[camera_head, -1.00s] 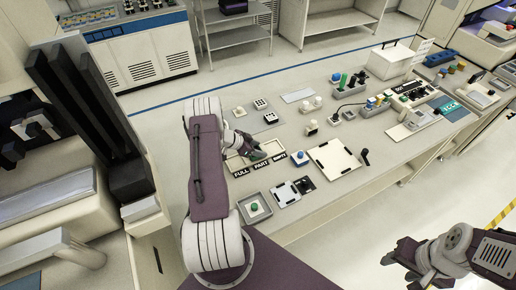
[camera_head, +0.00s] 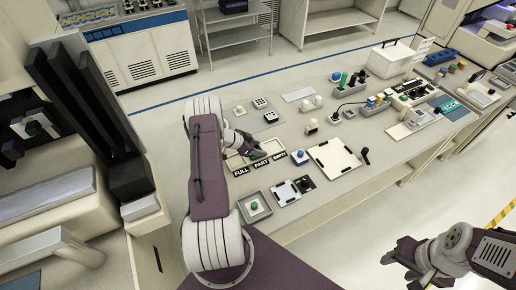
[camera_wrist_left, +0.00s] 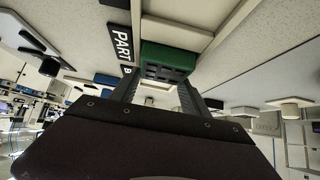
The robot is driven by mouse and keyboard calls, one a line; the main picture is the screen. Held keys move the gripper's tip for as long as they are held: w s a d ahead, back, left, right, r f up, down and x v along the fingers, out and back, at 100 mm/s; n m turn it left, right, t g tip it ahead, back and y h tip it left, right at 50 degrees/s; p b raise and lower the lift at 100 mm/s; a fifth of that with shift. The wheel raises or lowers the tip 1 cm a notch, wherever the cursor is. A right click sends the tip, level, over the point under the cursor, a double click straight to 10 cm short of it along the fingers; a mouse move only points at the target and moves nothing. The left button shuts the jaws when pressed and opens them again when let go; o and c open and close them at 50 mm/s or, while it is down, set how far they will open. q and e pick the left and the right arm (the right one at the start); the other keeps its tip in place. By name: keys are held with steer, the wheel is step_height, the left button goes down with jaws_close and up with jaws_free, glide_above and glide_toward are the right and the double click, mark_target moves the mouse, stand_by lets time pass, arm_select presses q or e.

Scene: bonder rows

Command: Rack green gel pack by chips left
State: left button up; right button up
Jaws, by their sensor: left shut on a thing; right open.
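My left gripper (camera_head: 254,150) is over the bench, just behind the strip lettered FULL, PART and EMPTY (camera_head: 262,163). In the left wrist view, its two fingers (camera_wrist_left: 160,85) are shut on a green gel pack (camera_wrist_left: 172,55), a dark-green block with a gridded end. The PART label (camera_wrist_left: 121,43) shows beside the pack in that view. In the head view the fingers and arm mostly hide the pack and part of the pale tray (camera_head: 236,161) behind the labels. I cannot tell whether the pack touches the tray. My right gripper (camera_head: 396,258) is open and empty, off the bench at lower right.
A grey tray with a green round piece (camera_head: 254,206) stands at the front edge. Small fixtures (camera_head: 261,103) stand behind the gripper. Bare bench lies at the left (camera_head: 165,150).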

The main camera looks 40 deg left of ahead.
arm_select(q)
steer(key=o, duration=1.5)
steer(key=shift+f, duration=0.1)
steer(key=shift+c, duration=0.2)
steer(key=shift+s, duration=0.1)
steer(key=shift+s+d+f, duration=0.1)
steer(key=shift+d+f, duration=0.05)
steer(key=v, duration=0.4)
steer(key=b+v, duration=0.1)
steer(key=v, duration=0.4)
steer(key=shift+a+r, duration=0.2)
steer(key=shift+a, duration=0.1)
